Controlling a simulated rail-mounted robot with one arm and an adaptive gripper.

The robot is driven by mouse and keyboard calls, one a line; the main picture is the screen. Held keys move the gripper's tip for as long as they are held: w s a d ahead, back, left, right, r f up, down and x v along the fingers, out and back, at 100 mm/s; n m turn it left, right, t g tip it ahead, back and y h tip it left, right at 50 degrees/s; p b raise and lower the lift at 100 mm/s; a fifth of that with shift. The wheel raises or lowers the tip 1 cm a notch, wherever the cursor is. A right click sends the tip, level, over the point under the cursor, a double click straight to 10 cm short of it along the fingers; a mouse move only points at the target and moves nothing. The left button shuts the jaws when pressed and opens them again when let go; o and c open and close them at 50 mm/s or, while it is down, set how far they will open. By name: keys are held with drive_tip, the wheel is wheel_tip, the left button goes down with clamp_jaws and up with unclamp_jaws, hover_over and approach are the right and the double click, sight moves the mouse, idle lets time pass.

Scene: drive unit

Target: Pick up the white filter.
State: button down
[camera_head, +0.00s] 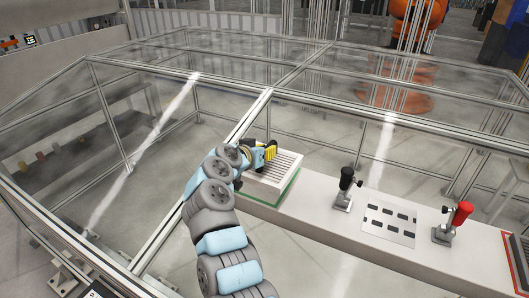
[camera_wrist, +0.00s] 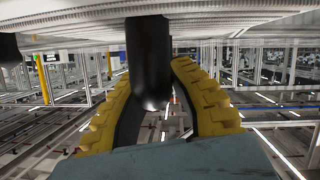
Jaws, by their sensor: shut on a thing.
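The white filter (camera_head: 284,165) is a ribbed white slab with a green band along its lower edge, at the left end of the long bench in the head view. My gripper (camera_head: 269,151), with yellow fingers, is at its upper left side and hides part of it. In the wrist view the two yellow fingers are on either side of a black cylinder (camera_wrist: 149,55), shut on it. The cylinder meets a white ribbed surface (camera_wrist: 230,35) across the top, which looks like the filter. Whether the filter is clear of the bench, I cannot tell.
The white bench (camera_head: 325,217) runs to the right. On it stand a black-handled clamp (camera_head: 346,183), a plate with dark slots (camera_head: 389,224) and a red-handled clamp (camera_head: 460,215). A metal-framed clear enclosure (camera_head: 267,97) surrounds the area. An orange machine (camera_head: 418,20) stands behind.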

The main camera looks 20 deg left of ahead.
sight(270, 172)
drive_tip(key=shift+s+a+r, duration=0.1)
drive_tip(key=shift+s+r, duration=0.35)
drive_tip(key=shift+r, duration=0.1)
drive_tip(key=shift+s+d+b, duration=0.45)
drive_tip(key=shift+d+b, duration=0.05)
drive_tip(key=shift+s+d+r+b, duration=0.25)
drive_tip(key=shift+s+d, duration=0.2)
drive_tip(key=shift+s, duration=0.1)
drive_tip(key=shift+s+d+r+b, duration=0.2)
drive_tip(key=shift+s+d, duration=0.2)
drive_tip(key=shift+s, duration=0.15)
drive_tip(key=shift+s+d+r+b, duration=0.3)
drive_tip(key=shift+s+d+r, duration=0.25)
drive_tip(key=shift+s, duration=0.2)
drive_tip(key=shift+s+d+r, duration=0.1)
drive_tip(key=shift+s+d, duration=0.05)
